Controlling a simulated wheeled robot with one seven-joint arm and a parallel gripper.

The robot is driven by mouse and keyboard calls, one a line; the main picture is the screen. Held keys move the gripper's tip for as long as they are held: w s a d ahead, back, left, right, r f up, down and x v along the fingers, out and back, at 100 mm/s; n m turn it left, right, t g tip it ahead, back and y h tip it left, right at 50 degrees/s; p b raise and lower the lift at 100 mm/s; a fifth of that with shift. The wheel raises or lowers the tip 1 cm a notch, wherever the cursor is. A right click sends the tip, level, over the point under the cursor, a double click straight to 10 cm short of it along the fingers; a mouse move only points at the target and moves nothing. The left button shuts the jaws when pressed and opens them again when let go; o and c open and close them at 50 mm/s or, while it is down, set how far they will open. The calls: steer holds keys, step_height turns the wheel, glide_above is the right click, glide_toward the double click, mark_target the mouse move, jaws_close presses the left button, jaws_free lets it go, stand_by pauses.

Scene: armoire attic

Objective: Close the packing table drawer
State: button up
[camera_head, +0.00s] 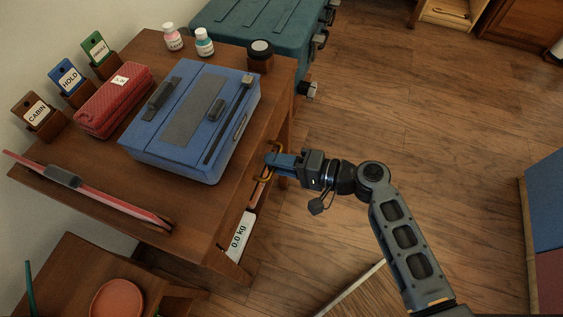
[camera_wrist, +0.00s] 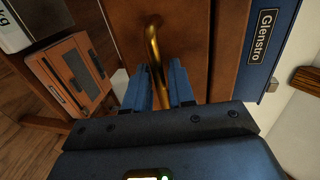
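The packing table (camera_head: 232,205) is brown wood, with its drawer side facing my arm. The drawer front (camera_wrist: 190,35) fills the upper middle of the wrist view. Its curved brass handle (camera_head: 257,176) also shows in the wrist view (camera_wrist: 153,45). My gripper (camera_head: 270,160) is at the handle, with its blue fingers (camera_wrist: 161,80) on either side of the bar. They look closed on it, with little gap showing. The table top hides most of the drawer in the head view, so how far it stands out is unclear.
A blue case (camera_head: 212,105), a red pouch (camera_head: 115,100), bottles (camera_head: 204,45) and card holders (camera_head: 72,90) stand on the table. A white 0.0 kg display (camera_head: 239,236) is beside the drawer. A teal trunk (camera_head: 265,25) stands behind.

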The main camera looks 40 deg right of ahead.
steer(key=shift+o, duration=1.1)
steer(key=v, duration=0.8)
